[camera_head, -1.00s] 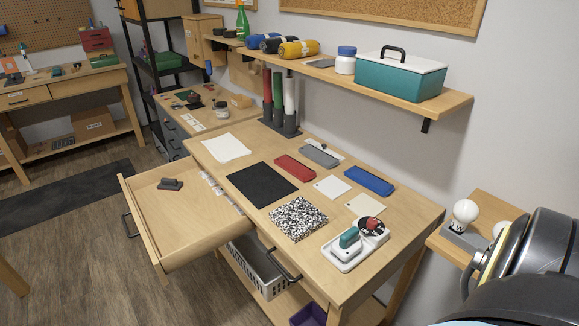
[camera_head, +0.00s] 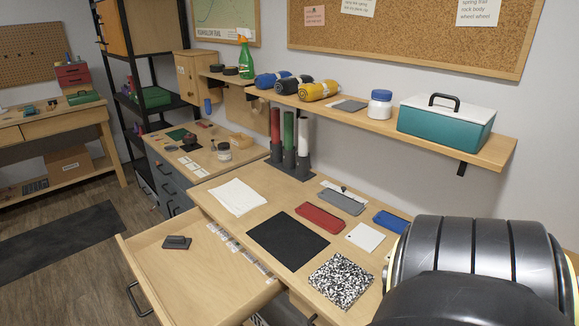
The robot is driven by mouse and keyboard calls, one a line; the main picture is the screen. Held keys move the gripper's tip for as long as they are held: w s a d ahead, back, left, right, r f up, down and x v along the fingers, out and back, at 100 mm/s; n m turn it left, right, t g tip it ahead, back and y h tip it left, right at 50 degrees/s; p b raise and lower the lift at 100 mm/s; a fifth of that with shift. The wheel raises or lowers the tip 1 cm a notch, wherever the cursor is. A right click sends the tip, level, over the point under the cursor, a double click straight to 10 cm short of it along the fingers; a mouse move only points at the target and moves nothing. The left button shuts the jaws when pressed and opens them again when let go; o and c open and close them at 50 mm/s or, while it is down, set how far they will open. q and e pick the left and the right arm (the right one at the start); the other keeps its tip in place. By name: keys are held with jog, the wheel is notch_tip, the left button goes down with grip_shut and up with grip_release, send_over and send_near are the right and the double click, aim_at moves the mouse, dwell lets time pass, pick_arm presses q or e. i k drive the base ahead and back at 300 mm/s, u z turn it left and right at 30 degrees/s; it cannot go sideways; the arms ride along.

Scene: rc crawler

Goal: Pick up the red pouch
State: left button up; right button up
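Nothing touches the red pouch from above. A large dark part of my arm fills the lower right. Neither gripper is in view.
An open drawer (camera_head: 186,270) sticks out at the front left with a small dark object in it. A speckled notebook (camera_head: 341,280) lies near the front. Upright coloured tubes (camera_head: 289,135) stand at the back. A shelf (camera_head: 415,128) overhangs behind, carrying a teal toolbox (camera_head: 446,125).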

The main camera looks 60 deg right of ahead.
aim_at(331, 223)
jog(key=i, duration=1.2)
jog(key=z, duration=2.05)
